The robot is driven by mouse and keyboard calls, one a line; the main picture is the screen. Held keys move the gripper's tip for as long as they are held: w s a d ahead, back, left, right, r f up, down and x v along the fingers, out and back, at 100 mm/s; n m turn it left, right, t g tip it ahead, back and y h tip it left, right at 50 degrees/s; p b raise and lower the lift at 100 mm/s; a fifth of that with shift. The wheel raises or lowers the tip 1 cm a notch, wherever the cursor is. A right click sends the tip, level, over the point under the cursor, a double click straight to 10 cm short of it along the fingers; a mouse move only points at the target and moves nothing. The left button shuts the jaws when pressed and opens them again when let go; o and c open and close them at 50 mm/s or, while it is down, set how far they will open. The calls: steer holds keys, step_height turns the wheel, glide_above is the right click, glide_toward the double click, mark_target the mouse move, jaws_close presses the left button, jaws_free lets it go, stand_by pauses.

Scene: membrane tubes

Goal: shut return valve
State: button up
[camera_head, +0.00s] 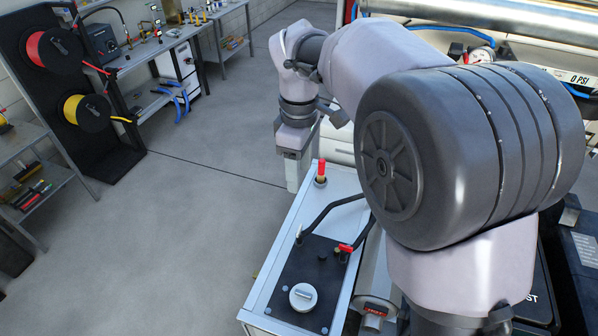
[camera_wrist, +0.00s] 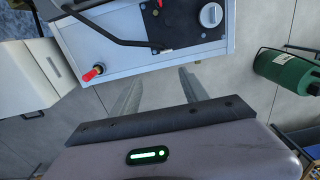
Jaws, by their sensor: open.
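A small red-handled valve (camera_head: 345,248) sits at the right edge of the black panel on the bench unit, beside a dark hose. A taller red handle (camera_head: 321,172) stands upright at the unit's far end; it also shows in the wrist view (camera_wrist: 92,74). I cannot tell from any label which one is the return valve. My gripper (camera_head: 294,185) hangs beside the far left end of the unit, apart from both handles. In the wrist view its two fingers (camera_wrist: 160,92) are spread and empty, with floor between them.
A white round knob (camera_head: 303,296) sits on the black panel (camera_head: 290,270), also seen in the wrist view (camera_wrist: 211,14). Dark hoses (camera_head: 335,205) cross the unit's top. A green cylinder (camera_wrist: 288,70) lies to the right in the wrist view. Open floor (camera_head: 190,220) is on the left.

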steer(key=s+f+b, duration=0.1)
steer(key=s+f, duration=0.3)
steer(key=f, duration=0.2)
glide_above(300, 229)
steer(key=f, duration=0.5)
steer(key=shift+w+a+f, duration=0.1)
steer(key=shift+w+f, duration=0.15)
steer(key=shift+w, duration=0.05)
steer(key=f, duration=0.2)
steer(key=s+f, duration=0.1)
steer(key=f, duration=0.1)
steer(key=shift+f, duration=0.3)
steer(key=shift+w+f, duration=0.25)
steer(key=shift+w, duration=0.15)
steer(key=shift+s+r, duration=0.1)
steer(key=shift+s, duration=0.1)
steer(key=c, duration=0.6)
jaws_close()
